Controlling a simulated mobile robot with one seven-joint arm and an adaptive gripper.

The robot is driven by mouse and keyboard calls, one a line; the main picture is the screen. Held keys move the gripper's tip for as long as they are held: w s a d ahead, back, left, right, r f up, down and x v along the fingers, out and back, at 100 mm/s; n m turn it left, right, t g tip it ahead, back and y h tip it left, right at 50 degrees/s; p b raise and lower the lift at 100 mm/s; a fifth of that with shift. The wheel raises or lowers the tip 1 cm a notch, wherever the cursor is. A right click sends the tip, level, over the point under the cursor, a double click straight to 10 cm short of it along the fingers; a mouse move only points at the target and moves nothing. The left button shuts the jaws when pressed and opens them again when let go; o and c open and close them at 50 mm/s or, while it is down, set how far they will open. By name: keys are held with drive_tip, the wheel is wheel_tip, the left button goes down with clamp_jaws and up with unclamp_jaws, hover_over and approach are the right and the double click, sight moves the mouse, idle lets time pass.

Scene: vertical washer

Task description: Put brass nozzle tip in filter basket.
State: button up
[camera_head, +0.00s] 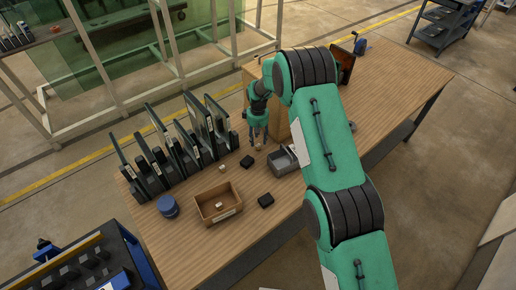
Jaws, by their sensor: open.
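My gripper (258,139) points down over the wooden table, left of the grey bin, with its fingers apart. A small brownish piece (259,147), possibly the brass nozzle tip, shows at the fingertips. I cannot tell whether the fingers touch it. A grey open bin (283,161), which may be the filter basket, stands just right of and nearer than the gripper. My arm hides part of the area on its right. Another small pale piece (222,168) lies on the table to the left; it is too small to identify.
An open brown box (218,203) holds a small pale piece. Black blocks (247,161) and (265,201) and a blue round container (168,207) stand nearby. Upright glass panels in black holders (190,135) line the left.

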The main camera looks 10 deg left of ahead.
sight(258, 145)
drive_tip(key=shift+f, duration=0.3)
drive_tip(key=shift+f, duration=2.5)
clamp_jaws()
